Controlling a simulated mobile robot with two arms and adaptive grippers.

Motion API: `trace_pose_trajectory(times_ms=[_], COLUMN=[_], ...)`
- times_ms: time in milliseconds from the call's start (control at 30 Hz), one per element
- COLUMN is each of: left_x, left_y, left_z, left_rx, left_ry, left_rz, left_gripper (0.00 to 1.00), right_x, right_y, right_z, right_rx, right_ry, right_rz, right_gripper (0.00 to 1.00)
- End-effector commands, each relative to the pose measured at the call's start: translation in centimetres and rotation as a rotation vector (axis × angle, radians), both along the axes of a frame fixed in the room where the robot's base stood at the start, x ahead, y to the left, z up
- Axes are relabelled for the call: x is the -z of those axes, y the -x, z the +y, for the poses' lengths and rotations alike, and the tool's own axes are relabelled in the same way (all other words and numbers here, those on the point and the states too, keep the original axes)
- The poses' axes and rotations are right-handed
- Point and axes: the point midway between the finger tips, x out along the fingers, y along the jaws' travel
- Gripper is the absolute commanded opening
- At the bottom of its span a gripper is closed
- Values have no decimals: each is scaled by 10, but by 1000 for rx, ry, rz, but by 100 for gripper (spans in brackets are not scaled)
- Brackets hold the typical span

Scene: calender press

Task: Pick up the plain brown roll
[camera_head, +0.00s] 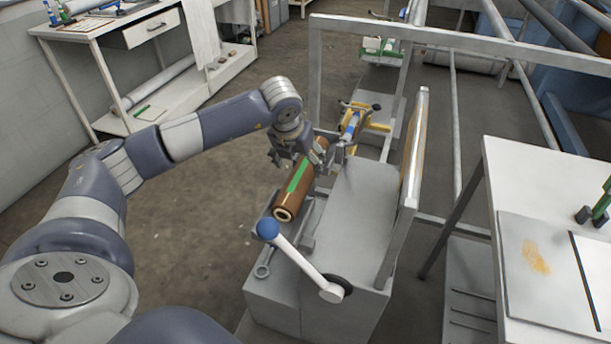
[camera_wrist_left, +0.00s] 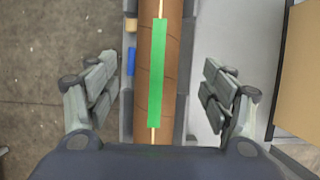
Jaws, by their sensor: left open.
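A brown roll (camera_head: 297,188) with a green strip along its top lies on the grey machine bed, its hollow near end facing my head camera. In the left wrist view the roll (camera_wrist_left: 174,60) runs lengthwise up the picture, the green strip on it. My left gripper (camera_head: 305,160) is over the roll's far part. In the left wrist view its open fingers (camera_wrist_left: 162,80) are on either side of the roll, with gaps on both sides. The gripper hides part of the roll's far end in the head view. My right gripper is not in view.
An upright panel (camera_head: 412,150) stands to the right. A white table (camera_head: 500,185) is farther right.

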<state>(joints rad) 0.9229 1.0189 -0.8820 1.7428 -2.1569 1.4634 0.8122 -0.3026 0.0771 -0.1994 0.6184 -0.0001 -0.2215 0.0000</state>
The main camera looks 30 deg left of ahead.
Motion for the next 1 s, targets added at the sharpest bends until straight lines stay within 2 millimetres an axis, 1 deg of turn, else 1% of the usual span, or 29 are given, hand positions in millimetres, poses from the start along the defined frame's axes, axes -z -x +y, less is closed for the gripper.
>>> trace_pose_trajectory(times_ms=[100, 200, 367, 533, 600, 700, 967, 1000], left_x=[17, 26, 36, 55, 66, 74, 77, 77], left_y=[-7, -11, -16, -27, -31, -34, -36, -36], left_z=[2, 3, 5, 9, 10, 11, 11, 11], left_rx=[-2, -1, -2, -2, 0, -1, 0, 0], left_ry=[1, 0, -1, -1, 0, 1, 1, 0], left_rz=[4, 1, 2, 3, 3, 1, -1, -1], left_gripper=[75, 75, 75, 75, 75, 75, 75, 68], right_x=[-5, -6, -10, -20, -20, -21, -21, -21], right_y=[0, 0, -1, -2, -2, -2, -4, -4], right_z=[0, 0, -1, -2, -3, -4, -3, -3], right_rx=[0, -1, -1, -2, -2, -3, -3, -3], right_ry=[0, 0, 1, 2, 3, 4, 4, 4], right_rz=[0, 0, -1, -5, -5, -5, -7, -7], right_gripper=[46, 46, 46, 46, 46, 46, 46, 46])
